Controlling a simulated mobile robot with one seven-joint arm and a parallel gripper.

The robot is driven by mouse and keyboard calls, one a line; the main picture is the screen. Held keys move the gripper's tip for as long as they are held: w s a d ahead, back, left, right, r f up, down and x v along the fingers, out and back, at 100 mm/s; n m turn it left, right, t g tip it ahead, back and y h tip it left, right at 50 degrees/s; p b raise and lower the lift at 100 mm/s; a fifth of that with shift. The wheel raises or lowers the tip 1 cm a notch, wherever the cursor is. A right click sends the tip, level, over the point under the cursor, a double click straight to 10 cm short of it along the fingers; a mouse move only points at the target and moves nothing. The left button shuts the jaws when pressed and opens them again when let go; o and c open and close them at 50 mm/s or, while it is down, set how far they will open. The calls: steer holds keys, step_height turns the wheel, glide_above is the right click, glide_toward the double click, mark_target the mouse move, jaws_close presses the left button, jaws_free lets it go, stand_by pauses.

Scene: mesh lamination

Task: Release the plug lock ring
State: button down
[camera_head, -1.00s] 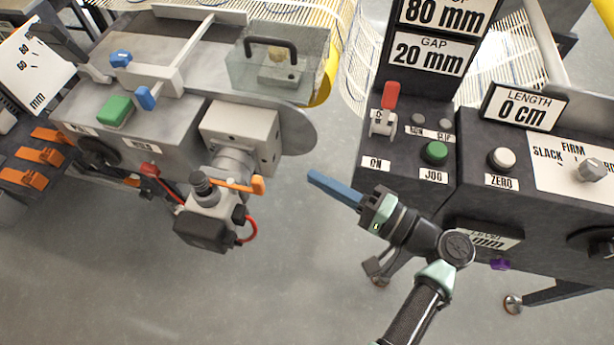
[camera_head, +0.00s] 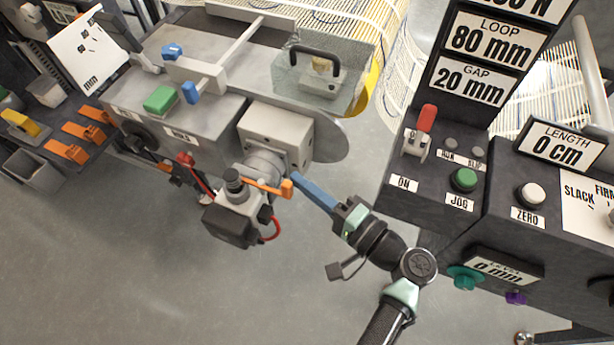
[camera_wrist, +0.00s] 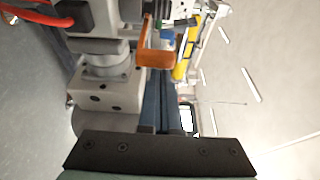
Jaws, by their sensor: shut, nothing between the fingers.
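The grey round plug collar (camera_head: 264,167) joins a light grey block on the machine's side. An orange lever (camera_head: 268,187) sticks out to the right beside it, above the plug body (camera_head: 232,215). I take the lever to belong to the lock ring. My gripper (camera_head: 296,178) has its long blue fingers shut and empty, their tips right beside the lever's right end. I cannot tell if they touch it. In the wrist view the orange lever (camera_wrist: 154,54) stands just beyond the finger tips, and the collar (camera_wrist: 104,66) is to its left.
The machine block (camera_head: 275,138) is behind the collar. A red cable (camera_head: 273,229) loops beside the plug body. The control console (camera_head: 440,190), with a red lever switch and a green button, stands on the right. Open floor lies below and between the two.

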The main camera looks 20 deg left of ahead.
mark_target(286, 193)
steer(key=shift+s+m+t+h+p, duration=0.55)
steer(key=shift+m+t+p, duration=0.25)
steer(key=shift+t, duration=0.2)
steer(key=s+m+t+h, duration=0.1)
steer(key=s+m+t+h+p, duration=0.1)
steer(key=t, duration=0.1)
steer(key=shift+a, duration=0.15)
steer(key=m+t+h, duration=0.1)
steer(key=s+m+t, duration=0.1)
steer(key=h, duration=0.1)
steer(key=shift+s+a+f+m+t+h, duration=0.1)
steer(key=shift+s+a+m+t+h, duration=0.15)
steer(key=shift+m+t+h, duration=0.15)
steer(key=shift+s+a+b, duration=0.25)
steer(key=shift+s+b, duration=0.05)
steer(key=shift+s, duration=0.1)
steer(key=shift+w, duration=0.1)
